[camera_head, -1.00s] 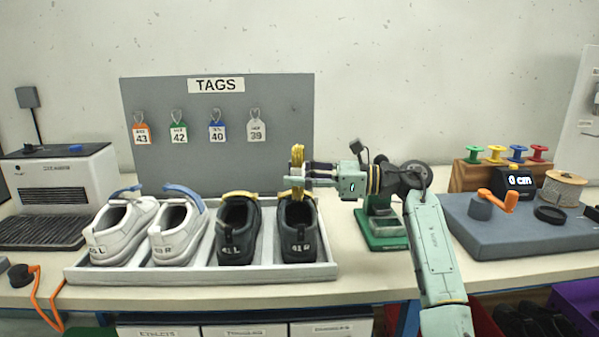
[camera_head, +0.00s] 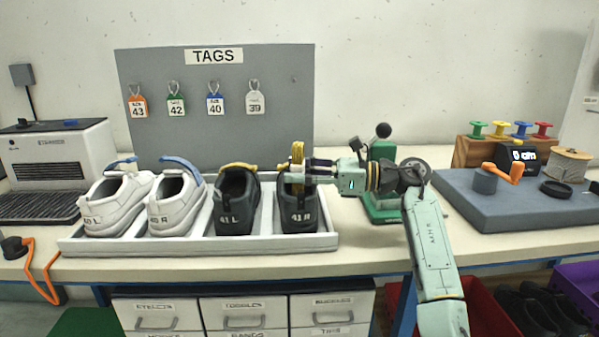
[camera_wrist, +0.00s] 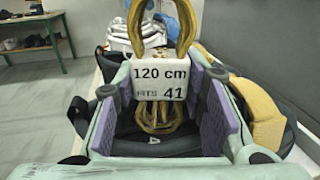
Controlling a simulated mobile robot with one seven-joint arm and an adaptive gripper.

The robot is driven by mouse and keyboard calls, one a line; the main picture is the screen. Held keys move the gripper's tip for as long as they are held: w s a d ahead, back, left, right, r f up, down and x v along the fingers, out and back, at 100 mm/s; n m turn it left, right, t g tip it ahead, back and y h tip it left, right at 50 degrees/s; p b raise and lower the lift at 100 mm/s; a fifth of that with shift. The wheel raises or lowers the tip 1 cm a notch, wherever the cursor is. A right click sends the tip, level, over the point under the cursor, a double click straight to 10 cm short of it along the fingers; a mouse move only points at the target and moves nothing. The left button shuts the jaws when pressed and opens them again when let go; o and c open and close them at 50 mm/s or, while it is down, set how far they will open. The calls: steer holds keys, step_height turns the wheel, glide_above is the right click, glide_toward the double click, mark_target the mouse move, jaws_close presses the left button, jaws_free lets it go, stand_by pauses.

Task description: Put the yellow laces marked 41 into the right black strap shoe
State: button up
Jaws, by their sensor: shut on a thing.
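My gripper (camera_head: 298,172) is shut on the yellow laces (camera_head: 298,153) just above the right black strap shoe (camera_head: 301,216), marked 41 R. In the wrist view the laces (camera_wrist: 157,117) hang as a coil from a white tag (camera_wrist: 159,76) reading 120 cm and 41, between the purple finger pads. The coil's lower part is over the shoe's dark opening; I cannot tell whether it touches inside. The left black shoe (camera_head: 237,207), marked 41 L, stands beside it with a yellow strap. The gripper hides part of the right shoe's top.
Two white shoes (camera_head: 118,205) (camera_head: 175,207) share the white tray (camera_head: 200,243). The tag board (camera_head: 270,130) stands close behind. A green-based stand (camera_head: 383,205) is right of the tray, and a grey block with spools (camera_head: 500,215) is farther right.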

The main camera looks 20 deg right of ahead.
steer(key=o, duration=1.1)
steer(key=v, duration=1.2)
